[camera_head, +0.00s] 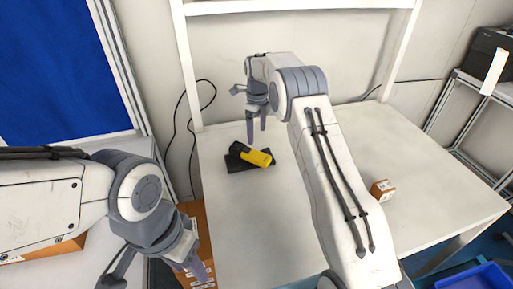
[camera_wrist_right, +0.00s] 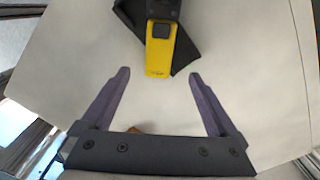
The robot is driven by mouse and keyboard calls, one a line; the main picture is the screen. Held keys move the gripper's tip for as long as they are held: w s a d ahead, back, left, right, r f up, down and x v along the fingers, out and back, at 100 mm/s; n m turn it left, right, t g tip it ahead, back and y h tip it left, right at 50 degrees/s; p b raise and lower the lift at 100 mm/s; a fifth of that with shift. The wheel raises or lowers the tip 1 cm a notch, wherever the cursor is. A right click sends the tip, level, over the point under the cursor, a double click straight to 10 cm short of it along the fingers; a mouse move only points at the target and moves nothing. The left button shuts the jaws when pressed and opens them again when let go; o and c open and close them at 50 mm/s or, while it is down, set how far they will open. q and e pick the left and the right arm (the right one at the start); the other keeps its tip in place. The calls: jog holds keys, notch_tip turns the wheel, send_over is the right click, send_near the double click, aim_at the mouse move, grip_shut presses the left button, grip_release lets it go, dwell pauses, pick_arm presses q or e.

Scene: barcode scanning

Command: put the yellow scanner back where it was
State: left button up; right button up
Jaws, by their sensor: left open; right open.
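The yellow scanner (camera_head: 258,157) with a black end lies on a black pad (camera_head: 236,165) on the white table. In the right wrist view the scanner (camera_wrist_right: 160,52) is at the top middle, with the black pad (camera_wrist_right: 185,57) showing beside it. My right gripper (camera_head: 256,128) is open and empty just above and beyond the scanner in the head view. In the right wrist view its fingers (camera_wrist_right: 159,75) are spread apart, with the scanner ahead of them and no contact visible. My left gripper (camera_head: 160,277) is open and empty at the lower left, away from the scanner.
A small orange-brown box (camera_head: 382,190) sits on the white table (camera_head: 420,205) to the right of my right arm. Cardboard boxes (camera_head: 198,235) stand at the table's left side, near my left gripper. A blue bin (camera_head: 475,278) is at the lower right. The table's right part is mostly clear.

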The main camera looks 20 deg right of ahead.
jog(key=s+a+r+n, duration=0.6)
jog(key=s+a+n, duration=0.2)
jog(key=s, duration=0.1)
jog(key=s+a+r+n, duration=0.6)
jog(key=s+a+n, duration=0.2)
jog(key=s+f+n, duration=0.2)
jog(key=s+n, duration=0.7)
jog(key=s, duration=0.4)
jog(key=s+f+n+y, duration=0.1)
jog(key=s+f+n, duration=0.1)
jog(key=s+n, duration=0.7)
jog(key=s, duration=0.5)
jog(key=shift+d, duration=0.35)
jog(key=shift+f+b, duration=0.2)
jog(key=shift+b, duration=0.15)
